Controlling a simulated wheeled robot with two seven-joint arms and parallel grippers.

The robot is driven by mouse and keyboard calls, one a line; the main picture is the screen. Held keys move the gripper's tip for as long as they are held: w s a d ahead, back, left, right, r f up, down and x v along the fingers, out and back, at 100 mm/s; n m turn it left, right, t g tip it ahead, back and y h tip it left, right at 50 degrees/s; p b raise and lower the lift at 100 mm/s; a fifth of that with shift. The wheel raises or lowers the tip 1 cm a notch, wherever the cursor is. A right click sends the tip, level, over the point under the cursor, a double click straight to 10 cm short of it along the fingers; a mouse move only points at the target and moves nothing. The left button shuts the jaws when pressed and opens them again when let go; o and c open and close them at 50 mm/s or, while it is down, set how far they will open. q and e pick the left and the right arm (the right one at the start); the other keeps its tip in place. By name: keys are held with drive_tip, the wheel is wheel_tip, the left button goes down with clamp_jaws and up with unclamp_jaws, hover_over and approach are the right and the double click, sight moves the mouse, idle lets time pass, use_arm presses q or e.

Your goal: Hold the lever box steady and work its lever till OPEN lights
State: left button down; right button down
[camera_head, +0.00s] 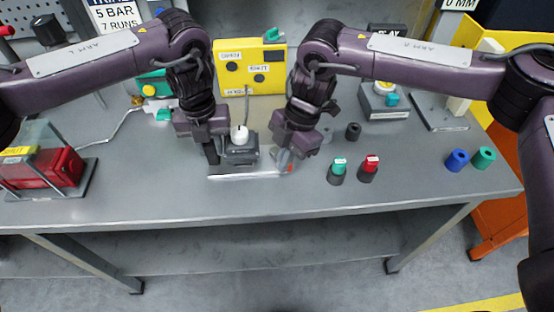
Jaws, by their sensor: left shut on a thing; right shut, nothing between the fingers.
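The lever box (241,156) is a small dark grey box with a white round cap on top. It stands on a pale plate (245,177) at the middle of the bench. My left gripper (213,153) points down at the box's left side and is shut on it. My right gripper (282,157) points down just right of the box, shut and empty. A small red spot shows beside its fingertips. I cannot make out the lever clearly, nor whether the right fingertips touch it. No lit OPEN lamp can be made out.
A yellow panel box (252,70) with labels stands behind, with a cable running down from it. Right of my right gripper stand green-topped (338,168) and red-topped (371,164) pegs. Blue (456,160) and green (484,157) cylinders stand further right. A red block (58,166) is at far left.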

drive_tip(key=shift+w+d, duration=0.3)
drive_tip(key=shift+d, duration=0.4)
drive_tip(key=shift+w+d, duration=0.3)
drive_tip(key=shift+d, duration=0.35)
drive_tip(key=shift+w+d, duration=0.95)
drive_tip(key=shift+w, duration=0.2)
drive_tip(key=shift+w+d, duration=0.1)
drive_tip(key=s, duration=0.3)
drive_tip(key=shift+s+d, duration=0.15)
drive_tip(key=shift+s, duration=0.2)
wheel_tip(320, 180, up, 10)
drive_tip(key=w, duration=0.2)
drive_tip(key=shift+w+f, duration=0.25)
drive_tip(key=shift+w, duration=0.15)
